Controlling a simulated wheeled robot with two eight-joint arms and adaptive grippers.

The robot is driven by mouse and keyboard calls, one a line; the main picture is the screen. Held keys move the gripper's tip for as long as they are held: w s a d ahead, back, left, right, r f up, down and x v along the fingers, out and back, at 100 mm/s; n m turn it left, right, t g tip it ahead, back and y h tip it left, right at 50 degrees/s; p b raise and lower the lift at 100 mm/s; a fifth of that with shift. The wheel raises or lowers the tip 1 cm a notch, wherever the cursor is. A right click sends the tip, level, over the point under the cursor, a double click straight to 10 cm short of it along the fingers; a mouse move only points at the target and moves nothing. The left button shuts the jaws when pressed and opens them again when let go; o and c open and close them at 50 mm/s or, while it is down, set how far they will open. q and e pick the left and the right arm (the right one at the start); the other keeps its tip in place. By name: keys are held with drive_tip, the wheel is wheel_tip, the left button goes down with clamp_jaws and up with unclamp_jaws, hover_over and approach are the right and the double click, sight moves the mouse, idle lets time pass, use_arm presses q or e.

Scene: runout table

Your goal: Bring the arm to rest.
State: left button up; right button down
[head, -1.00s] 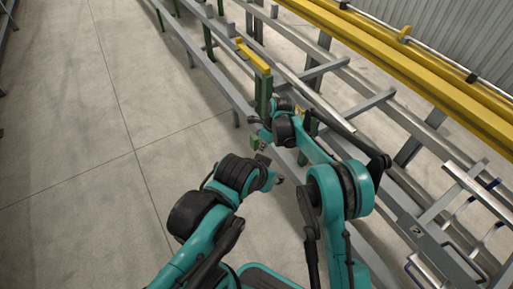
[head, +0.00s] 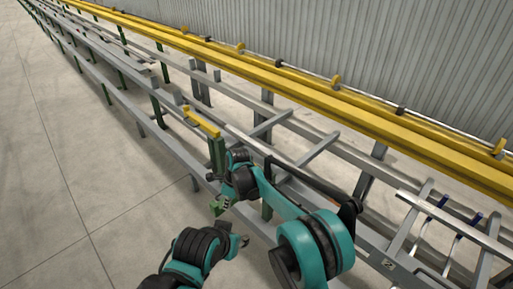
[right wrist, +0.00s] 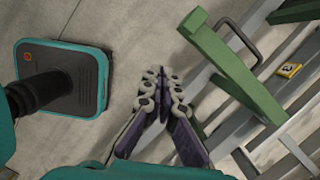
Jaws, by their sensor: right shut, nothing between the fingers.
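My right arm reaches over the near side of the runout table (head: 181,152). Its gripper (head: 225,203) is small in the head view, low beside a green post of the table. In the right wrist view the right gripper (right wrist: 160,82) is shut, its fingers together and nothing between them. The green post (right wrist: 230,68) stands just right of the fingers, and I see a gap between them. My left gripper (head: 241,241) is at the end of the bent left arm, lower in the head view. It is too small to tell if it is open or shut.
A yellow rail (head: 350,110) runs along the table's far side before a grey corrugated wall (head: 300,35). A yellow-topped stop (head: 201,121) stands on the near edge, close to the right arm. Bare concrete floor (head: 50,190) lies free at left.

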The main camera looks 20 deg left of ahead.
drive_tip(key=s+d+r+n+t, duration=0.1)
drive_tip(key=d+r+n, duration=0.2)
drive_tip(key=d+r, duration=0.45)
drive_tip(key=s+d+r+n+t, duration=0.1)
drive_tip(key=d+r+n+t, duration=0.2)
drive_tip(key=d, duration=0.8)
drive_tip(key=s+d+r+n, duration=0.1)
drive_tip(key=d+r+n, duration=0.2)
drive_tip(key=d+r, duration=0.5)
drive_tip(key=s+d+f+n+t+h, duration=0.1)
drive_tip(key=s+d+n, duration=0.3)
drive_tip(key=s+d, duration=0.4)
drive_tip(key=s+d+f+n+t+h, duration=0.1)
drive_tip(key=s+d+f+n+t, duration=0.1)
drive_tip(key=s+d+n, duration=0.3)
drive_tip(key=s+d, duration=0.3)
drive_tip(key=d, duration=0.4)
drive_tip(key=shift+s+f+h, duration=0.25)
drive_tip(key=shift+s+h, duration=0.05)
drive_tip(key=shift+s, duration=0.1)
